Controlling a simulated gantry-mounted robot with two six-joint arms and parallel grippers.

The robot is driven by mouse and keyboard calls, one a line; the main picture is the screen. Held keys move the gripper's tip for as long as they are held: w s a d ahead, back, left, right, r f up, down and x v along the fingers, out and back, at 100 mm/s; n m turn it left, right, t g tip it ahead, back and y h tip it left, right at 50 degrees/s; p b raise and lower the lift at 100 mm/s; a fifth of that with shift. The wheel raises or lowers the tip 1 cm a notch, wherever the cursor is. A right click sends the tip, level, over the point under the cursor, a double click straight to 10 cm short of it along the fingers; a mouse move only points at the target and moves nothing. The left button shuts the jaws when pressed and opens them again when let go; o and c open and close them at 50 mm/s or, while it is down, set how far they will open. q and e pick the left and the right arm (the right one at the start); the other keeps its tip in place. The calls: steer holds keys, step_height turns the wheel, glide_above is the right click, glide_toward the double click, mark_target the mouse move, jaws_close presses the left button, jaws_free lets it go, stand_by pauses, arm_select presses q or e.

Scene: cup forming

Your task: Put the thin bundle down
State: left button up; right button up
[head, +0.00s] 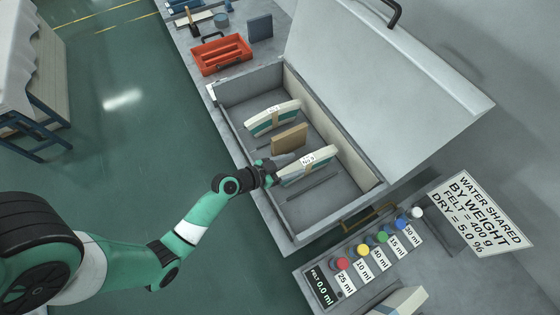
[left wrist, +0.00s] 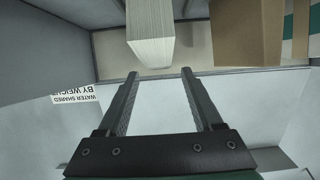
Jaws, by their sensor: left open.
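Two pale layered bundles with teal sides stand on edge in the open grey chest (head: 332,205). The near bundle (head: 318,163) has a white label and shows end-on in the left wrist view (left wrist: 150,38). The far bundle (head: 272,119) has a tan band. I cannot tell for sure which is the thin one. My left gripper (head: 279,164) is at the near bundle's left end. In the left wrist view my gripper (left wrist: 160,74) is open and empty; the bundle's end lies just beyond the fingertips, apart from them. My right gripper is out of view.
A brown block (head: 290,139) stands between the bundles and shows in the left wrist view (left wrist: 245,32). The chest's raised lid (head: 390,70) borders the right. A red toolbox (head: 220,57) sits beyond. Colored knobs (head: 363,250) and a sign (head: 480,215) are at lower right.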

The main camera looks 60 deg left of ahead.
arm_select(q)
steer(key=v, duration=0.6)
steer(key=shift+s, duration=0.2)
steer(key=shift+r, duration=0.2)
steer(key=w+d+r+m+t, duration=0.1)
steer(key=w+r+t, duration=0.1)
steer(key=w+r, duration=0.5)
steer(key=w+d+r+m+t, duration=0.1)
steer(key=w+r, duration=0.1)
steer(key=r, duration=1)
steer(key=w+r+m+t, duration=0.1)
steer(key=w+r+t, duration=0.1)
steer(key=w+r, duration=0.5)
steer(key=s+d+r+n+t, duration=0.1)
steer(key=s+d+r+t, duration=0.2)
steer(key=r, duration=0.9)
steer(key=s+d+r+t+h, duration=0.1)
steer(key=s+d+r+t, duration=0.2)
steer(key=r, duration=0.9)
steer(key=s+d+r+n+t, duration=0.1)
steer(key=s+d+r+t, duration=0.2)
steer(key=r, duration=0.9)
steer(key=s, duration=0.3)
steer(key=shift+d+n+h, duration=0.25)
steer(key=shift+n+h, duration=0.05)
